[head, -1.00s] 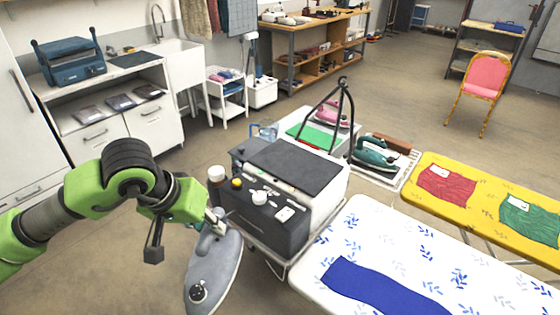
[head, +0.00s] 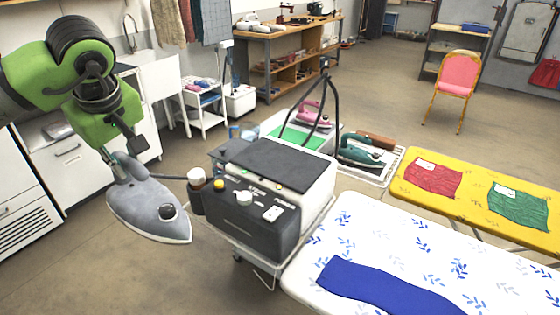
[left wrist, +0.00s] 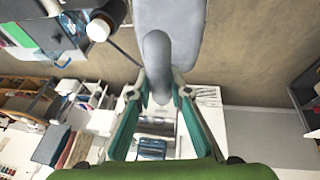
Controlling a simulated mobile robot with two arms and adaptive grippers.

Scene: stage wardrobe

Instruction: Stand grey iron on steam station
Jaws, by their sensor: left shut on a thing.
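The grey iron (head: 150,210) is in the air at the left of the head view, beside the steam station. My left gripper (head: 120,166) is shut on the iron's handle; in the left wrist view its fingers (left wrist: 157,88) lie on both sides of the grey handle (left wrist: 157,60). The steam station (head: 262,212) is a white and dark grey box with knobs on its front panel and a dark flat pad (head: 280,165) on top. The pad is bare. The iron is to the left of the station and apart from it. My right gripper is out of view.
An ironing board (head: 400,245) with a blue cloth (head: 385,288) stands right of the station. A yellow table (head: 470,198) holds red and green cloths. A pink iron (head: 314,114) and a teal iron (head: 358,150) stand behind the station. A white-lidded bottle (head: 196,178) is at its left side.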

